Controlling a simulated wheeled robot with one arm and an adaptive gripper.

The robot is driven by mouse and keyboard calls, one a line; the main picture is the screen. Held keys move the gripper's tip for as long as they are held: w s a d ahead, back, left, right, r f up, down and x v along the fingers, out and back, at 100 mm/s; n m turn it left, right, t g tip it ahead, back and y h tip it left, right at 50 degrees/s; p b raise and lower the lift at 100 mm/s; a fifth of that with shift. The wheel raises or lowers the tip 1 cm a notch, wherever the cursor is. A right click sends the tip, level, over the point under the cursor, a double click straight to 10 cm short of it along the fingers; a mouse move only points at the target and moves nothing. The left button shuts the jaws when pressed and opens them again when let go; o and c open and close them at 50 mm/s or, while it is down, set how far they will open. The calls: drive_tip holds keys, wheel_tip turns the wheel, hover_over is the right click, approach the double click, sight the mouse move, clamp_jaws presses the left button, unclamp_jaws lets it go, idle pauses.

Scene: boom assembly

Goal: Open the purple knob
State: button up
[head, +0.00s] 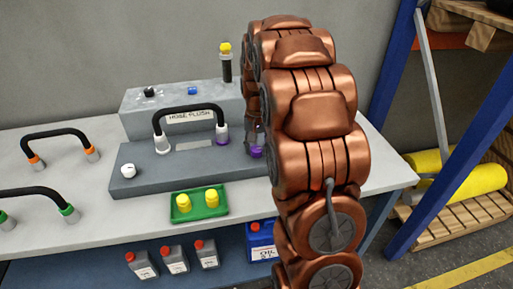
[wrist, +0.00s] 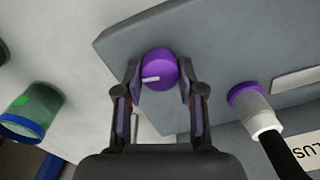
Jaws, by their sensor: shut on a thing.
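The purple knob (wrist: 158,70) is a round knob with a white line mark on the grey block, in the upper middle of the wrist view. My gripper (wrist: 159,84) has one finger on each side of it and is shut on it. The white mark points to the left in the wrist view. In the head view the purple knob (head: 256,152) shows at the right end of the lower grey block, partly behind my copper arm. My gripper is mostly hidden there by the arm.
A black hose with a purple-ringed end (wrist: 246,96) sits right of the knob. The hose flush block (head: 140,168) also bears a white knob (head: 128,170). A green tray (head: 200,214) with yellow caps stands in front. Loose hoses (head: 58,136) lie at the left.

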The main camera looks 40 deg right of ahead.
sight(257, 148)
drive_tip(key=o, duration=1.1)
drive_tip(key=shift+o, duration=0.2)
wheel_tip(257, 148, up, 12)
drive_tip(key=shift+s, duration=0.1)
idle(0.4)
drive_tip(key=s+a+f+n, duration=0.2)
drive_tip(key=s+a, duration=0.5)
drive_tip(key=s, duration=0.3)
drive_tip(key=s+a+f+n+g, duration=0.1)
drive_tip(key=s+a+f+n, duration=0.1)
drive_tip(key=s+a, duration=0.5)
drive_tip(key=s+a+f+n+g, duration=0.1)
drive_tip(key=s+a+n, duration=0.3)
drive_tip(key=s, duration=0.9)
drive_tip(key=a+f, duration=0.1)
drive_tip(key=a, duration=0.2)
drive_tip(key=shift+s+f, duration=0.3)
drive_tip(key=shift+f, duration=0.1)
